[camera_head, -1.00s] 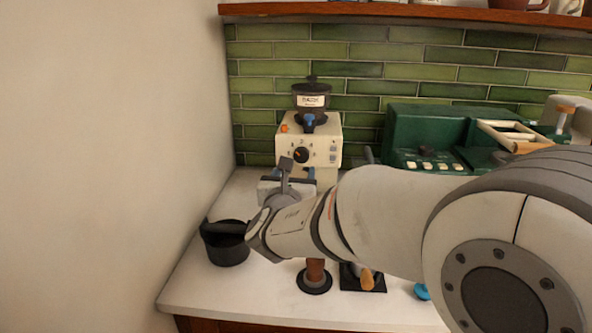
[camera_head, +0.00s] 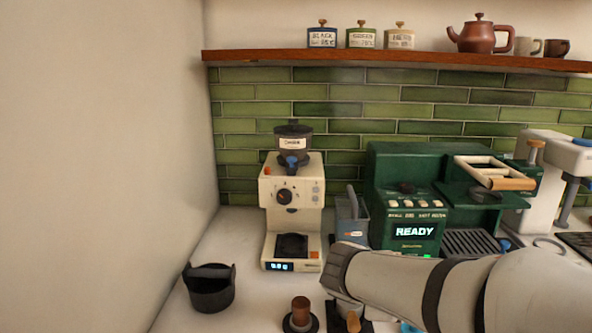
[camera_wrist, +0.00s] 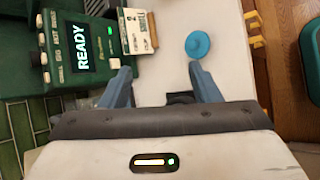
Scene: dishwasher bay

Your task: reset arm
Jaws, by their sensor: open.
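My gripper shows in the wrist view (camera_wrist: 160,85), with its two blue-grey fingers apart and nothing between them. Past the fingertips lie the white counter (camera_wrist: 172,45) and a round blue object (camera_wrist: 198,45). In the head view my arm reaches in from the lower right over the counter. The gripper's fingers are hidden there behind the arm.
A cream grinder (camera_head: 292,205) and a green coffee machine (camera_head: 410,195) reading READY stand at the back. A black bin (camera_head: 209,288) is at the left by the wall. A tamper (camera_head: 301,316) stands at the front. A shelf (camera_head: 400,59) holds canisters and a teapot (camera_head: 481,36).

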